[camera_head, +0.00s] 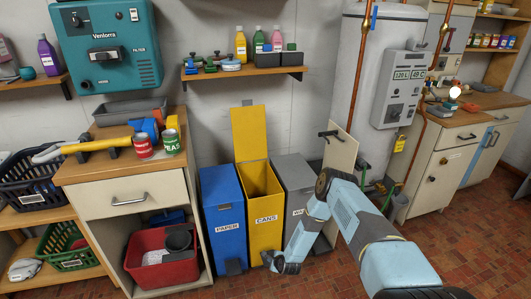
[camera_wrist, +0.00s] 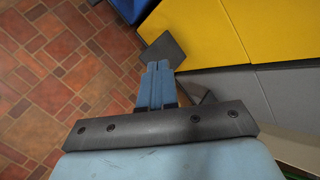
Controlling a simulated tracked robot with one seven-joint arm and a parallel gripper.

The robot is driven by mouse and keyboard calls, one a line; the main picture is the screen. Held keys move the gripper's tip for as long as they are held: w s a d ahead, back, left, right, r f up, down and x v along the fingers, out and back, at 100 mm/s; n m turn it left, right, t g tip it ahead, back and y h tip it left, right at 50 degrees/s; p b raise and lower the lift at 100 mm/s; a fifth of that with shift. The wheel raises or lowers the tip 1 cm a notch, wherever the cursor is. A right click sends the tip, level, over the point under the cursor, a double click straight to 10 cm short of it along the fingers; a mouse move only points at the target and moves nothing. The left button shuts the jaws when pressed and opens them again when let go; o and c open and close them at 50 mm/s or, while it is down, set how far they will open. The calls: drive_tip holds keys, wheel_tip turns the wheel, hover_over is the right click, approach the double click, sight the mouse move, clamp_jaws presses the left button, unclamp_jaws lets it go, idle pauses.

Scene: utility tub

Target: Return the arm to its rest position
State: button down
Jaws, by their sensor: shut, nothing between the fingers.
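My arm reaches from the lower right of the head view, bends at a high elbow and comes down in front of the bins. My gripper (camera_wrist: 155,70) is shut and empty, its two blue fingers side by side in the wrist view. It is low, near the floor, in front of the yellow CANS bin (camera_head: 265,215). A dark flat plate (camera_wrist: 168,48), perhaps a bin pedal, lies just beyond the fingertips; I cannot tell whether they touch it. In the head view the gripper is small and its fingertips are hard to make out.
The yellow bin's lid (camera_head: 249,132) stands open. The blue PAPER bin (camera_head: 222,215) is to its left; a grey bin (camera_head: 292,172) is to its right, partly behind my arm. A cabinet (camera_head: 130,198) stands at left. The tiled floor (camera_head: 460,235) at right is clear.

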drive_tip(key=w+d+r+n, duration=0.15)
drive_tip(key=w+r, duration=0.25)
drive_tip(key=r, duration=0.5)
drive_tip(key=w+d+r+n, duration=0.1)
drive_tip(key=w+r+n, duration=0.25)
drive_tip(key=r, duration=0.65)
drive_tip(key=w+d+r+n, duration=0.1)
drive_tip(key=w+d+r, duration=0.1)
drive_tip(key=w+r, duration=0.5)
drive_tip(key=s+d+r+n+g+h, duration=0.1)
drive_tip(key=s+d+r+n, duration=0.2)
drive_tip(key=r, duration=1.3)
drive_tip(key=s+d+r+n+h, duration=0.2)
drive_tip(key=s+d+r, duration=0.1)
drive_tip(key=r, duration=1.3)
drive_tip(key=s+d+r+n+h, duration=0.1)
drive_tip(key=s+d+r+n, duration=0.15)
drive_tip(key=s+r, duration=0.8)
drive_tip(key=s+d+r+n, duration=0.2)
drive_tip(key=s+d+r, duration=0.2)
drive_tip(key=s+r, duration=0.65)
drive_tip(key=s+d+r+n, duration=0.1)
drive_tip(key=s+r+n, duration=0.1)
drive_tip(key=s, duration=1)
drive_tip(key=s+d+r+n+g, duration=0.1)
drive_tip(key=s+r, duration=0.4)
drive_tip(key=s, duration=0.8)
drive_tip(key=shift+d+r+n, duration=0.25)
drive_tip(key=shift+d+n, duration=0.35)
drive_tip(key=shift+n, duration=0.15)
